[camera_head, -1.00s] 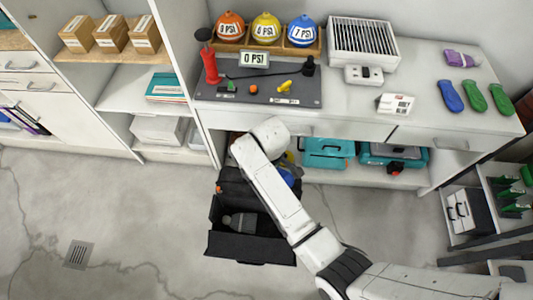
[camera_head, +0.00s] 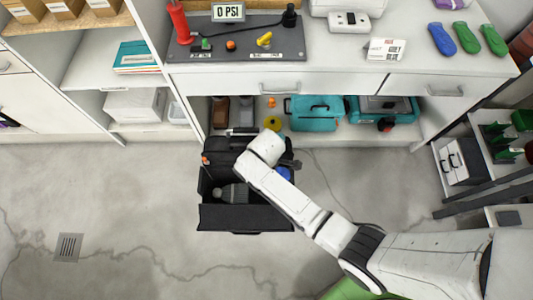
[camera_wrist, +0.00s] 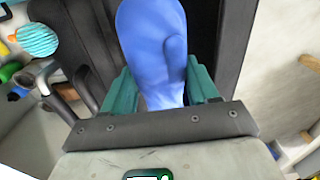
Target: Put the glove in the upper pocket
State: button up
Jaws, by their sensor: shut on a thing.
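A blue glove (camera_wrist: 152,40) is held between the teal fingers of my gripper (camera_wrist: 162,88) in the wrist view. It points away from the gripper, over a dark surface. In the head view a bit of blue (camera_head: 284,174) shows beside my wrist, and the fingers are mostly hidden by my arm. Below is an open black case (camera_head: 245,218) on the floor. Its dark back part stands behind my wrist, at the shelf front. I cannot tell which part is the upper pocket, or whether the glove touches the case.
A grey bottle (camera_head: 234,193) lies in the case. Teal toolboxes (camera_head: 316,112) stand on the low shelf behind it, under the white workbench (camera_head: 330,82). A green rack (camera_head: 500,142) stands at the right. The floor to the left of the case is clear.

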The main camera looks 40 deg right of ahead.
notch_tip(320, 180, down, 16)
jog(key=b, duration=1.2)
jog(key=o, duration=1.1)
jog(key=shift+o, duration=0.2)
jog(key=shift+r, duration=0.2)
notch_tip(320, 180, up, 14)
jog(key=p, duration=1.4)
jog(key=shift+f, duration=0.1)
